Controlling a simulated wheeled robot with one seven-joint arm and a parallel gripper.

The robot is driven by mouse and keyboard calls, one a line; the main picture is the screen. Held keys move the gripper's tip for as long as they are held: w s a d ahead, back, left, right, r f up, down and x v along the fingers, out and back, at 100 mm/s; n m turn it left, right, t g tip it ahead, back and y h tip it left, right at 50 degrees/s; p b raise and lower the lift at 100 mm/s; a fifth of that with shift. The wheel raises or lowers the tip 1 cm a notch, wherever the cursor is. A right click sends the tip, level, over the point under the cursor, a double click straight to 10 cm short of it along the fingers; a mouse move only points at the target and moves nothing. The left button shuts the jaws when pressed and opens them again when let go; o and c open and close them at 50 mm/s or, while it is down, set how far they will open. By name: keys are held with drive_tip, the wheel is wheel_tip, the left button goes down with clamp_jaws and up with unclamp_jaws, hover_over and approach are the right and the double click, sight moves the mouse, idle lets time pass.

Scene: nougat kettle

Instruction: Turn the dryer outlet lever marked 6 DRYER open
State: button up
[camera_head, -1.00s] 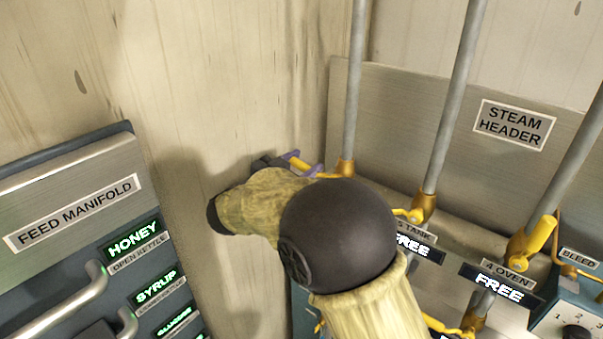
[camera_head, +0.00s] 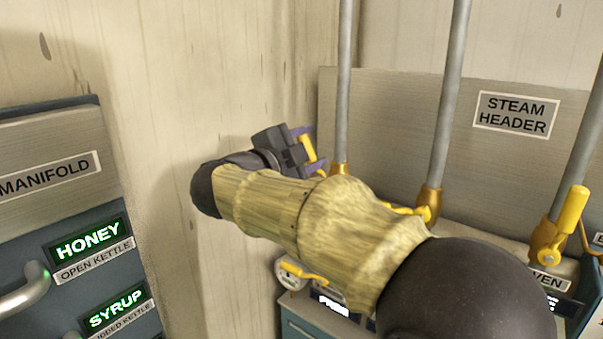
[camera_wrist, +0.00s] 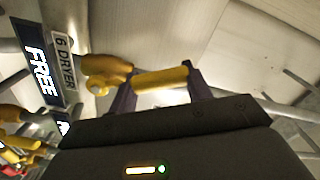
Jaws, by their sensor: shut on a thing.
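The dryer outlet lever (camera_head: 308,148) is a yellow handle on a brass-coloured valve. In the wrist view the handle (camera_wrist: 160,78) runs between the purple fingers of my gripper (camera_wrist: 158,90), which is shut on it. The handle points away from the valve body (camera_wrist: 106,68) and from the label 6 DRYER (camera_wrist: 66,60).
The steam header panel (camera_head: 400,120) stands behind several grey pipes. Another valve with an upright yellow lever (camera_head: 572,208) is at the right. The feed manifold (camera_head: 50,215) with its handles is at the left, and a bare wall (camera_head: 180,100) lies between.

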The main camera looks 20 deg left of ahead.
drive_tip(key=d+m+b, duration=0.1)
drive_tip(key=m+b, duration=0.1)
drive_tip(key=s+d+m+b, duration=0.1)
drive_tip(key=m+b, duration=0.1)
drive_tip(key=d+m+b, duration=0.1)
drive_tip(key=b, duration=0.2)
drive_tip(key=shift+s+d+r+m, duration=0.25)
drive_tip(key=shift+d+m, duration=0.05)
drive_tip(key=shift+m, duration=0.1)
drive_tip(key=o, duration=1.4)
drive_tip(key=shift+s, duration=0.1)
drive_tip(key=b+v, duration=0.2)
drive_tip(key=v, duration=1.5)
drive_tip(key=shift+s, duration=0.15)
